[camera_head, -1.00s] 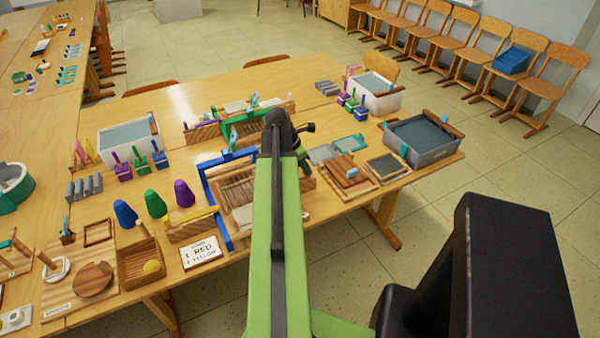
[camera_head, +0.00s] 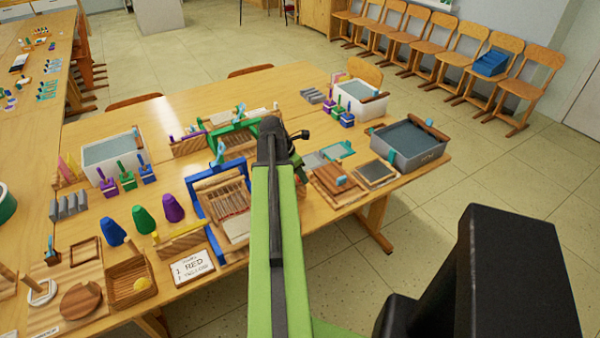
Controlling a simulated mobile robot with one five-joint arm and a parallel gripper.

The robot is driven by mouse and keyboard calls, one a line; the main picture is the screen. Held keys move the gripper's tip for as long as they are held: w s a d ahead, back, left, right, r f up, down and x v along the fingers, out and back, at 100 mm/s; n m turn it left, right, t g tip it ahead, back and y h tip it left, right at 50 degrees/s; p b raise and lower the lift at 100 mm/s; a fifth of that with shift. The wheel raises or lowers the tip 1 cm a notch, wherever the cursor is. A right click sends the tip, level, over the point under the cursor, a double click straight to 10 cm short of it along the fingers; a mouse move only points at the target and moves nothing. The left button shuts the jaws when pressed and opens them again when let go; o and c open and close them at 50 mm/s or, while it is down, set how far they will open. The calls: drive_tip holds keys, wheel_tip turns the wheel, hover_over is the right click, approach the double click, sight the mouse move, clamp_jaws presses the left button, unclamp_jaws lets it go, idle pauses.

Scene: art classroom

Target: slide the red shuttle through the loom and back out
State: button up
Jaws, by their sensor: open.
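A wooden loom (camera_head: 237,226) with a blue frame stands near the table's front edge, with threads strung across it. A second loom with a green frame (camera_head: 233,126) stands behind it. I cannot make out a red shuttle. A yellow bar-shaped piece (camera_head: 181,231) lies on a wooden holder (camera_head: 183,245) left of the blue loom. A card (camera_head: 192,267) beside it reads RED and YELLOW. My gripper (camera_head: 301,164) is just right of the blue loom, beyond the end of my green arm. It is open and mostly hidden by the arm; its fingertips are not clear.
A grey tub (camera_head: 408,148) and wooden frames (camera_head: 377,173) are right of my arm. Open floor lies beyond the table's right edge.

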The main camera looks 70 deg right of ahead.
drive_tip(key=p+v, duration=1.5)
drive_tip(key=v, duration=0.2)
drive_tip(key=shift+r+p, duration=0.15)
drive_tip(key=shift+p, duration=0.25)
